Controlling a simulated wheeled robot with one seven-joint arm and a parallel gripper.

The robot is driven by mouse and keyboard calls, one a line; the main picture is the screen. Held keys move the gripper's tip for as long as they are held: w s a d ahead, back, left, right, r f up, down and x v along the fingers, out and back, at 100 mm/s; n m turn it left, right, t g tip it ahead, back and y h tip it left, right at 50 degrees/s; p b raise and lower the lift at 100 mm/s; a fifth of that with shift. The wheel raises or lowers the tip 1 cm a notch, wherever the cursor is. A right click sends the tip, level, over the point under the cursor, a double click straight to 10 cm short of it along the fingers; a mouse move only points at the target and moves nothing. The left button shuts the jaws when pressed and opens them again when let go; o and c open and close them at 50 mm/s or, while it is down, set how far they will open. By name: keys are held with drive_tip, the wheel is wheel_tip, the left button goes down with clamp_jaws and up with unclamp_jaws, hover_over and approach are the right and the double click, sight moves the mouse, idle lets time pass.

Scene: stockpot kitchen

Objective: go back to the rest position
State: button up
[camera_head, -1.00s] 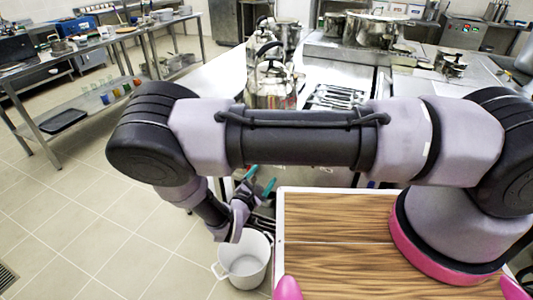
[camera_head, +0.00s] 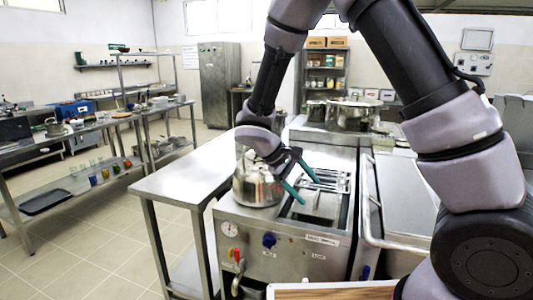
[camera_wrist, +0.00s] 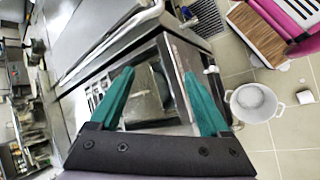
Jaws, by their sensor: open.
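My gripper (camera_head: 302,187) is raised in front of the cooking counter in the head view, its two teal fingers spread and nothing between them. In the wrist view my gripper (camera_wrist: 160,92) is also open and empty, with counter surfaces beyond the fingers. My arm comes down from the top of the head view and partly covers a shiny metal kettle (camera_head: 255,188) on the counter. I cannot tell how far the gripper is from the kettle.
A white pot (camera_wrist: 254,102) stands on the tiled floor in the wrist view. A steel stove unit (camera_head: 285,250) with knobs stands ahead, with a large pot (camera_head: 352,114) farther back. A steel side table (camera_head: 185,178) is left of it. Open floor lies at the left.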

drive_tip(key=s+d+r+m+t+y, duration=0.2)
drive_tip(key=s+d+r+m+y, duration=0.1)
drive_tip(key=r, duration=0.5)
drive_tip(key=s+d+r+m+t+y, duration=0.1)
drive_tip(key=s+d+r+m+y, duration=0.2)
drive_tip(key=r, duration=0.6)
drive_tip(key=s+d+r+m+t+y, duration=0.2)
drive_tip(key=s+d+r+m+y, duration=0.1)
drive_tip(key=s+d+r+m, duration=0.2)
drive_tip(key=shift+s+d+r+m+t+y, duration=0.35)
drive_tip(key=shift+s+d+r, duration=0.95)
drive_tip(key=shift+r, duration=0.95)
drive_tip(key=shift+w+d, duration=0.2)
drive_tip(key=shift+w, duration=0.05)
